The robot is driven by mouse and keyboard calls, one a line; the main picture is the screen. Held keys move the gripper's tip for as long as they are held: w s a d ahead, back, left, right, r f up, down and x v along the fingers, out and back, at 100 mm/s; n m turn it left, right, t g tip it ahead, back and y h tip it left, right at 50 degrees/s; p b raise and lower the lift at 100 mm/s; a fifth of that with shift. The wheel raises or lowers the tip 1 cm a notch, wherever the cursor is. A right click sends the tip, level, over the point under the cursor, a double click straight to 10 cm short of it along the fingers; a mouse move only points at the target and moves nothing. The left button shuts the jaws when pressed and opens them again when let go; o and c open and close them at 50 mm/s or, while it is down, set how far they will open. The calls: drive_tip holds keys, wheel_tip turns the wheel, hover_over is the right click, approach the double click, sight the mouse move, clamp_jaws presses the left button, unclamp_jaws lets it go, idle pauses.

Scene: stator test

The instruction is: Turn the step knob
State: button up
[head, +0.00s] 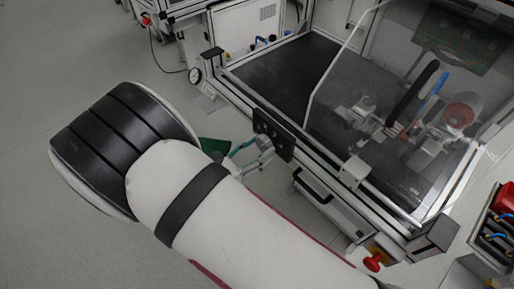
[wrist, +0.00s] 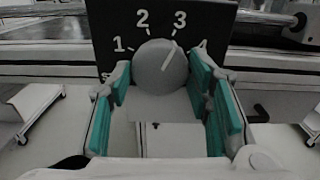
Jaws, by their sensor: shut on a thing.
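The step knob (wrist: 161,66) is a round grey knob with a white pointer line, on a black panel (wrist: 115,22) with white numbers 1, 2 and 3 in the wrist view. The pointer line tilts up and right, towards the 3. A further mark to the right is partly hidden by a finger. My gripper (wrist: 160,82) has teal finger pads on both sides of the knob and is shut on it. In the head view the black panel (head: 274,135) sits on the bench's front edge, with my gripper (head: 258,147) in front of it; the knob is hard to make out there.
The test bench with a dark work surface (head: 285,70) and a clear guard stands behind the panel. A red emergency button (head: 373,262) sticks out at the bench's lower front. A red and black box (head: 500,215) is at the right. Open grey floor (head: 80,60) lies left.

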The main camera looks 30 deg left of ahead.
drive_tip(key=shift+s+f+n, duration=0.1)
drive_tip(key=shift+n, duration=0.2)
drive_tip(key=o, duration=1.1)
drive_tip(key=shift+o, duration=0.2)
drive_tip(key=v, duration=0.7)
drive_tip(key=shift+s, duration=0.2)
drive_tip(key=shift+a, duration=0.1)
